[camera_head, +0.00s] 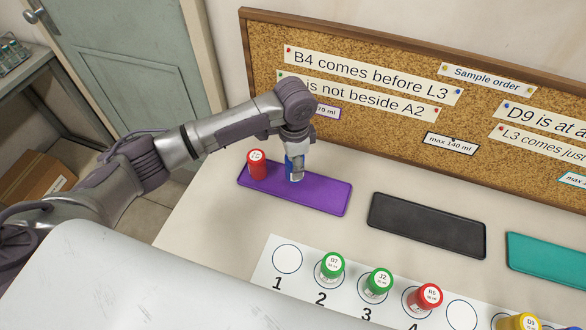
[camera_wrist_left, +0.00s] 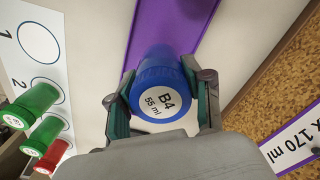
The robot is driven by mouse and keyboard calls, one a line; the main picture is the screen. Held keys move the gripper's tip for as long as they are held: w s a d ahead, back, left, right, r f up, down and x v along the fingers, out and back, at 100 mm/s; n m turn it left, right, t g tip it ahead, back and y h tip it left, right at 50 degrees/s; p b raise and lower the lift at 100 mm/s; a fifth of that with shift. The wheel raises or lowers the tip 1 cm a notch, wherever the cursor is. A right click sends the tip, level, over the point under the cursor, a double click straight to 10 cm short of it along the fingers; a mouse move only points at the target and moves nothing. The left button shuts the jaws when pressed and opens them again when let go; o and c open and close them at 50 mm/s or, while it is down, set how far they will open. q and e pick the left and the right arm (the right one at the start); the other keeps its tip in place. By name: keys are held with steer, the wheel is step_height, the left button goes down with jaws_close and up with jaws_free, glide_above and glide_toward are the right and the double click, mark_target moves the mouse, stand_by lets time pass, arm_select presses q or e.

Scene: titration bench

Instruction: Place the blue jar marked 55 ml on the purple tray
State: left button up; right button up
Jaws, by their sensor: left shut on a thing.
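The blue jar marked B4, 55 ml (camera_wrist_left: 160,92) is between the fingers of my left gripper (camera_wrist_left: 162,105) in the left wrist view. In the head view, the left gripper (camera_head: 297,165) is shut on the blue jar (camera_head: 291,170), over the middle of the purple tray (camera_head: 322,196). The jar looks upright, with its label up. I cannot tell whether its base touches the tray. A red jar (camera_head: 257,164) stands on the tray's left end. The purple tray also shows behind the jar in the wrist view (camera_wrist_left: 185,22). My right gripper is not in view.
A black tray (camera_head: 425,224) and a teal tray (camera_head: 548,262) lie to the right. A numbered white strip (camera_head: 272,285) holds green, red and yellow jars in front. A cork board (camera_head: 380,65) with notes stands behind. The purple tray's right end is clear.

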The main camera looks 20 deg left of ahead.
arm_select(q)
step_height(320, 180, down, 4)
steer(key=shift+a+f+p, duration=0.1)
steer(key=shift+p, duration=0.25)
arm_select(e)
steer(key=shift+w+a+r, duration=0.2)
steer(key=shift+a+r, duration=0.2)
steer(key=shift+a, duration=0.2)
arm_select(q)
steer(key=o, duration=1.2)
steer(key=shift+f, duration=0.1)
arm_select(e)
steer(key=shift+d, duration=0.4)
arm_select(q)
steer(key=shift+r, duration=0.6)
step_height(320, 180, up, 11)
steer(key=shift+r+b, duration=0.1)
steer(key=shift+b, duration=0.45)
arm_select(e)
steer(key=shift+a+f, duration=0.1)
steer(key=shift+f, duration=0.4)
arm_select(q)
steer(key=shift+s, duration=0.1)
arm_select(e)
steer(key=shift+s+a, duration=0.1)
